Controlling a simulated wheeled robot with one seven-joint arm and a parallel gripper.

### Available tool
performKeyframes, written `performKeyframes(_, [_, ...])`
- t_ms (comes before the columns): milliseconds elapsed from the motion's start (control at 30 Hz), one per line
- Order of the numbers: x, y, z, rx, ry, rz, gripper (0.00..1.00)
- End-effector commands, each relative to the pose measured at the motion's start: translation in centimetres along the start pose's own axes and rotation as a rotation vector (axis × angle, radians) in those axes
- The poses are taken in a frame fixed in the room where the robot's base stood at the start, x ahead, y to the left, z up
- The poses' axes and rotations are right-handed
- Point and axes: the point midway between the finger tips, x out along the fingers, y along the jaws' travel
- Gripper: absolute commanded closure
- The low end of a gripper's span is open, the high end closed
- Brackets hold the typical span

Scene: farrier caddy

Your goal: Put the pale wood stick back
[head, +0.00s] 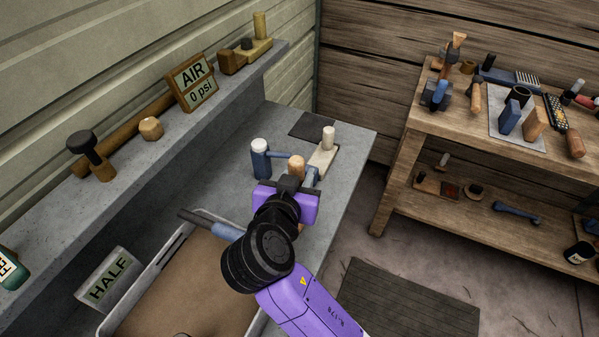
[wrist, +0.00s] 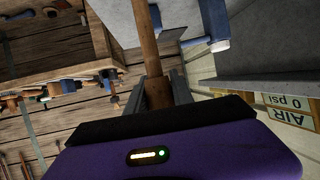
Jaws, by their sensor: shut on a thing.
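My gripper (head: 292,185) is over the grey bench and shut on a tan wooden stick. The stick's rounded end (head: 296,165) shows just above the jaws in the head view; my gripper hides most of the rest. In the wrist view the stick (wrist: 147,45) runs from between the fingers (wrist: 156,88) to the top edge and looks browner. I cannot tell for certain that it is the pale wood stick. A cream peg (head: 328,137) stands upright in a pale block (head: 322,160) just behind my gripper.
A blue thing with a white top (head: 260,158) stands close left of my gripper; it also shows in the wrist view (wrist: 215,25). A tray (head: 150,285) lies in front. A raised shelf (head: 200,125) with an AIR sign (head: 192,82) runs along the left. A wooden workbench (head: 425,125) stands right.

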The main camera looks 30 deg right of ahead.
Motion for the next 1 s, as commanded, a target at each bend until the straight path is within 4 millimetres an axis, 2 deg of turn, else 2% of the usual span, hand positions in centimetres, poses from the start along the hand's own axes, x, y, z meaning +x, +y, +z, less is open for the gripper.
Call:
performKeyframes(100, [0.28, 0.0, 0.66, 0.001, 0.001, 0.0, 1.0])
performKeyframes(1000, [0.53, 0.01, 1.24, 0.001, 0.001, 0.0, 1.0])
